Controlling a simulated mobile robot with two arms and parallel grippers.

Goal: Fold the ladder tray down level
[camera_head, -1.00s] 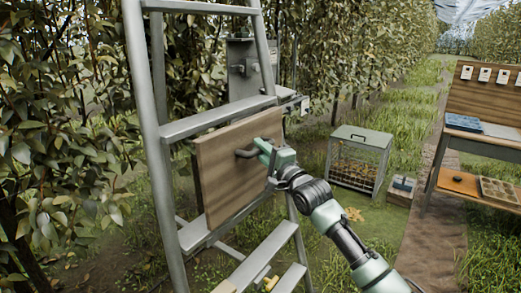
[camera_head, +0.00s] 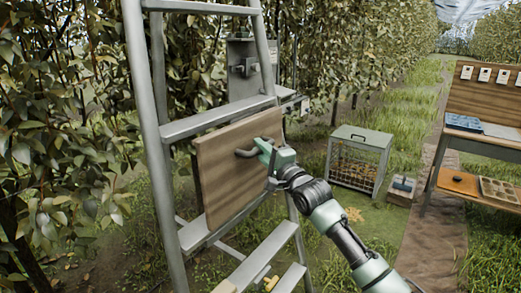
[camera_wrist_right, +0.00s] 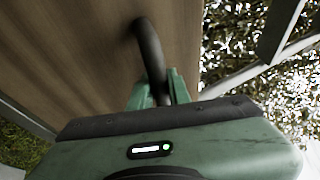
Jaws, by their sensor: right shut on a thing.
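The ladder tray (camera_head: 228,178) is a brown wooden board standing nearly upright against the grey metal ladder (camera_head: 160,150), between its rails. A dark curved handle (camera_head: 246,152) sticks out from its face. My right gripper (camera_head: 264,150) is shut on this handle. In the right wrist view the green fingers (camera_wrist_right: 160,92) close around the lower end of the dark handle (camera_wrist_right: 149,45), with the wooden tray (camera_wrist_right: 85,60) behind it. The far side of the tray is hidden. My left gripper is not in view.
A wire-sided crate (camera_head: 358,160) stands on the grass to the right, with a small box (camera_head: 402,188) beside it. A wooden workbench (camera_head: 475,145) is at the far right. Leafy trees (camera_head: 60,120) crowd the left. Ladder steps (camera_head: 258,255) lie below the tray.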

